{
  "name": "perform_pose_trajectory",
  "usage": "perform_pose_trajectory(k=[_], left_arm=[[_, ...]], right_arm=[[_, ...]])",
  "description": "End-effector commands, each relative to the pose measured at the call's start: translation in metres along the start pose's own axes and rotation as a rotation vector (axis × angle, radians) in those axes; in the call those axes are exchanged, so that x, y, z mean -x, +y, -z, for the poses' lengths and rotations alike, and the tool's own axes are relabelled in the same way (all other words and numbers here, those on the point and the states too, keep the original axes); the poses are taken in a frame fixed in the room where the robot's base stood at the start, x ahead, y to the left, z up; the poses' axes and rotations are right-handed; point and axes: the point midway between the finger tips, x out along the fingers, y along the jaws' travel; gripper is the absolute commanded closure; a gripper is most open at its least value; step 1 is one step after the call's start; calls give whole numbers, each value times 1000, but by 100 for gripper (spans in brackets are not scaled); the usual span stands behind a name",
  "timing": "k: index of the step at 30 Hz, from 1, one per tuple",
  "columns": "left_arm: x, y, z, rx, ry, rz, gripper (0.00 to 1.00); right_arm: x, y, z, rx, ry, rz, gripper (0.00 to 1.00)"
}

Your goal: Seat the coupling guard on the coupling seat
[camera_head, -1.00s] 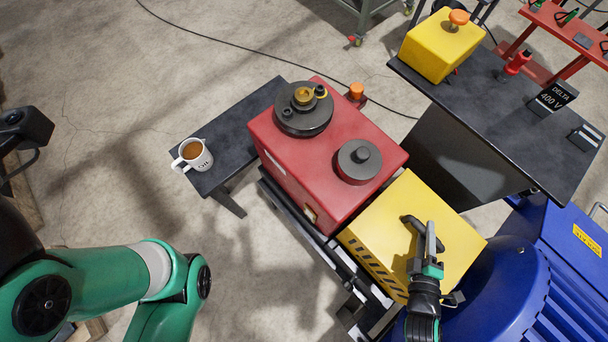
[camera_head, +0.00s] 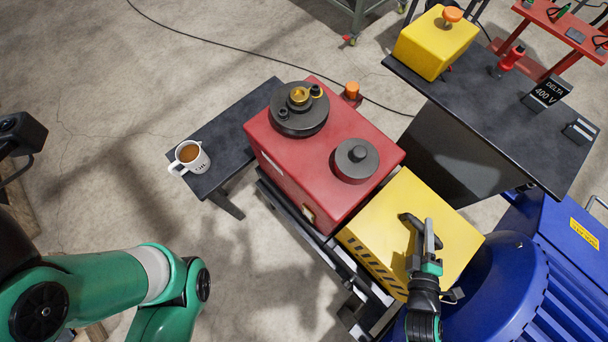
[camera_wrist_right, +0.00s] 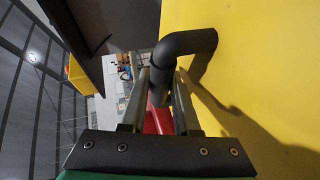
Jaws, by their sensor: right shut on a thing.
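The coupling guard (camera_head: 382,218) is a yellow box with black hazard stripes on its near side and a black bar handle on top. It sits between the red gearbox (camera_head: 290,165) and the blue motor (camera_head: 510,290). My right gripper (camera_head: 424,246) is shut on the guard's handle. In the right wrist view, the fingers (camera_wrist_right: 160,98) close around the black handle (camera_wrist_right: 185,45), beside the guard's yellow face (camera_wrist_right: 270,60). The coupling seat is hidden, and I cannot tell whether the guard rests on it. My left arm shows at lower left; its gripper is out of view.
A dark bench with a mug (camera_head: 189,157) stands left of the gearbox. A dark table (camera_head: 490,120) at upper right holds a yellow box (camera_head: 436,45) with an orange knob and a "DELTA 400 V" sign (camera_head: 546,93). Open floor lies at left.

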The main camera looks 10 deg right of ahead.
Motion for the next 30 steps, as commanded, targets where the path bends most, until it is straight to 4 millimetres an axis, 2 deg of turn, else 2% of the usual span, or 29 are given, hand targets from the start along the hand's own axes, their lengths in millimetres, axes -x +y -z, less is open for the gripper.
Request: perform_pose_trajectory(k=[25,26,30], left_arm=[[5,0,-4,0,0,0,50],[5,0,-4,0,0,0,50],[5,0,-4,0,0,0,50]], right_arm=[[-2,-4,0,0,3,-6,100],[-2,-4,0,0,3,-6,65],[-2,-5,0,0,2,-4,40]])
